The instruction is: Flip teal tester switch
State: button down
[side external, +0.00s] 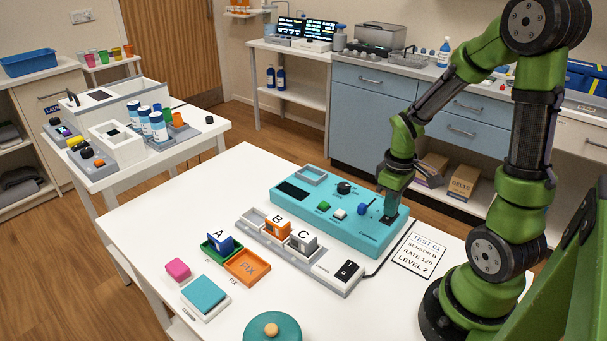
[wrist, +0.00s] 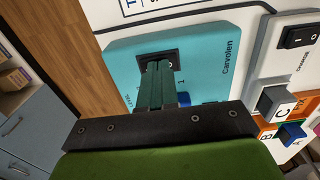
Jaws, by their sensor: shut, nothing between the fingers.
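The teal tester (side external: 372,234) lies flat on the white table, with several knobs and buttons on its top. My gripper (side external: 389,212) is shut and empty, pointing down at the tester's right end. In the wrist view, my gripper's fingers (wrist: 160,68) are together at the black switch (wrist: 172,56) on the teal panel (wrist: 212,45). The fingers hide most of the switch, and a "0" and an "I" mark show beside them. I cannot tell whether the fingertips touch the switch or which way it is set.
A white unit with another black rocker switch (side external: 347,270) stands in front of the tester. Lettered blocks, A (side external: 219,242), B (side external: 277,231) and C (side external: 302,242), sit to the left. A printed card (side external: 420,254) lies right of the tester.

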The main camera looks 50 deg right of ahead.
aim_at(384, 220)
notch_tip(384, 220, up, 14)
jog(key=a, duration=0.2)
dwell(0.4)
jog(key=a+r+m+t+y, duration=0.1)
jog(key=a+r+m+t, duration=0.1)
jog(key=a, duration=0.5)
jog(key=a+r+m+t+y, duration=0.1)
jog(key=a+r+m+t, duration=0.1)
jog(key=a+t, duration=0.3)
jog(key=a, duration=0.2)
jog(key=shift+a+r, duration=0.3)
jog(key=shift+r, duration=0.05)
